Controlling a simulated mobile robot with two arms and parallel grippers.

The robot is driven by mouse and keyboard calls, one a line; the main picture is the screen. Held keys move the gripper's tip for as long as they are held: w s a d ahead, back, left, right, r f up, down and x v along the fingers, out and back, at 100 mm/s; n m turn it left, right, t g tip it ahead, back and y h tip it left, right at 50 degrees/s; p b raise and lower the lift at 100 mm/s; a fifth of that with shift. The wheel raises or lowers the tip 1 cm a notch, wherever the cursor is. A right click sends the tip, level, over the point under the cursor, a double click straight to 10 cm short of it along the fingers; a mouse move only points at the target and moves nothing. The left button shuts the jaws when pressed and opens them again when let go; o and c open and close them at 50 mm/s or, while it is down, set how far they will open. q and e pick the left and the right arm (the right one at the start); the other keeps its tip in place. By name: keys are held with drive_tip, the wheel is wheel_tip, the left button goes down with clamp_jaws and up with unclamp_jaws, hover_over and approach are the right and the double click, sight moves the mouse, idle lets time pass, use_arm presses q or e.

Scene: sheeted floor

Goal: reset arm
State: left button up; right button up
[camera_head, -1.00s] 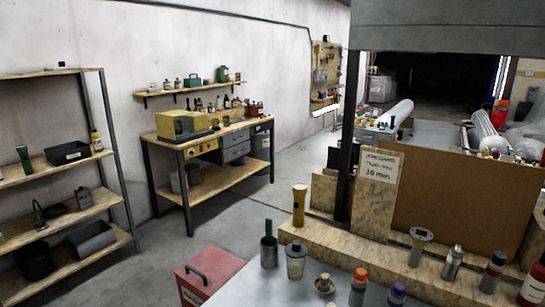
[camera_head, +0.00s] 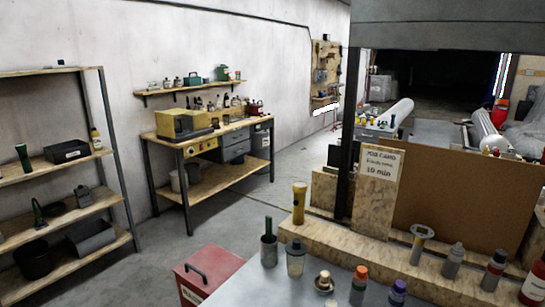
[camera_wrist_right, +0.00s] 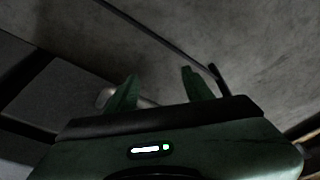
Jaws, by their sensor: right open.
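My right gripper (camera_wrist_right: 158,92) shows in the right wrist view. Its two green fingers stand apart and nothing is between them. Behind the fingers are grey floor and a dark cable or rod; a pale rounded thing (camera_wrist_right: 106,97) lies by the left finger, too dim to name. Neither of my grippers shows in the head view. My left gripper is not in any view.
A grey table (camera_head: 235,290) with several bottles and a wooden ledge (camera_head: 375,255) stands at the front. A red toolbox (camera_head: 205,270) is beside it. A shelf rack (camera_head: 65,210) is at left, a workbench (camera_head: 215,180) behind. Grey floor between is clear.

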drive_tip(key=s+f+g+b, duration=0.1)
drive_tip(key=s+f, duration=0.2)
drive_tip(key=f, duration=0.6)
drive_tip(key=s+f, duration=0.3)
drive_tip(key=f, duration=0.7)
drive_tip(key=s+d+f+g+b, duration=0.1)
drive_tip(key=s+d+f, duration=0.2)
drive_tip(key=s+f, duration=0.9)
drive_tip(key=shift+s+d+f, duration=0.15)
drive_tip(key=shift+s+f, duration=0.15)
drive_tip(key=shift+s, duration=0.75)
